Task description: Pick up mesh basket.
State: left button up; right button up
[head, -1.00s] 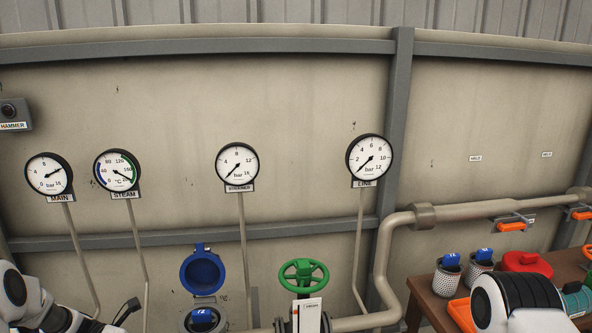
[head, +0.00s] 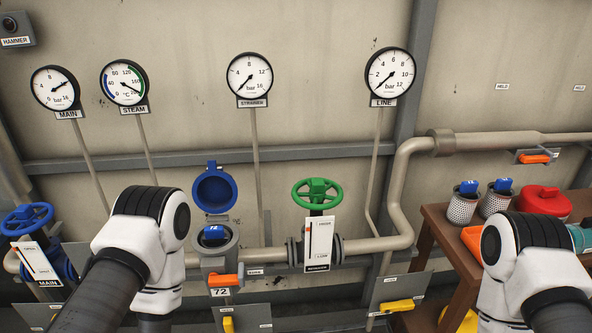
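Two mesh baskets with blue tops stand side by side on the brown table at the right of the head view, a left one (head: 461,209) and a right one (head: 494,203). Another blue piece (head: 214,232) with a white mark sits inside the open strainer housing (head: 228,251); whether a basket hangs below it is hidden. The housing's blue lid (head: 214,188) is swung up. White and black links of both my arms show at the lower left and lower right. Neither gripper is in view.
A green handwheel (head: 317,193) stands right of the housing, a blue handwheel (head: 27,219) at far left. Orange (head: 226,281) and yellow (head: 397,306) levers stick out below the pipe. A red lidded container (head: 543,202) and an orange tray (head: 472,239) share the table (head: 431,213).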

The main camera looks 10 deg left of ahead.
aim_at(213, 238)
jog(key=i+u, duration=0.25)
jog(key=u, duration=0.25)
jog(key=i+l+u, duration=0.15)
jog(key=u, duration=0.3)
jog(key=i, duration=0.1)
